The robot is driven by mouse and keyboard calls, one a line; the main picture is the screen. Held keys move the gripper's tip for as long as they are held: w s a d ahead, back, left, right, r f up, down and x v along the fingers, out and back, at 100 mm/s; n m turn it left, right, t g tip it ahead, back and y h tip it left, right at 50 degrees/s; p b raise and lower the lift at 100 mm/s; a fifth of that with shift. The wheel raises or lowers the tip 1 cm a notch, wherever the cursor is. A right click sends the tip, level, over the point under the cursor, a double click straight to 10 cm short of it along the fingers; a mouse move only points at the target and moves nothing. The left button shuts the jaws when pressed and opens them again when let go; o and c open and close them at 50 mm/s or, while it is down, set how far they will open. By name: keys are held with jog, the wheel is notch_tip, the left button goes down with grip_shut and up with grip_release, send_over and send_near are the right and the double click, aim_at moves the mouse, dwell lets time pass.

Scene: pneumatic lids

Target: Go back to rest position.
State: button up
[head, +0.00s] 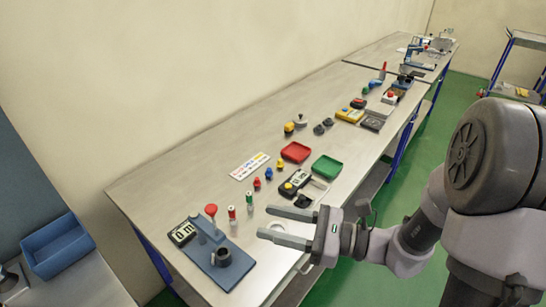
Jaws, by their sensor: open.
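My gripper (288,225) is open and empty, with its two fingers pointing left above the near part of the long grey workbench (170,182). Its fingers hide a little of the bench below. My arm comes in from the right side. A blue fixture (215,255) with a red knob and a small display stands just left of my gripper. A red-topped vial (232,213) and a green-topped vial (249,200) stand upright behind it.
A red tray (296,152), a green tray (327,167) and a black meter (295,184) lie beyond my gripper. Small red, blue and yellow parts sit near a label card (249,166). A blue bin (57,246) is at the left. Green floor (440,130) is open at the right, before a cart (518,92).

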jog(key=s+a+f+n+g+h+b, duration=0.1)
jog(key=s+a+n+g+h, duration=0.1)
jog(key=s+n+g+h, duration=0.65)
jog(key=s+d+r+n+t+h, duration=0.1)
jog(key=s+d+n+t+h, duration=0.1)
jog(key=d+n+t+h, duration=0.1)
jog(key=s+d+r+n+t+h, duration=0.2)
jog(key=d+n+t+h, duration=0.1)
jog(key=d+n+t, duration=0.2)
jog(key=d, duration=0.2)
jog(key=shift+d+n+t+h+b, duration=0.35)
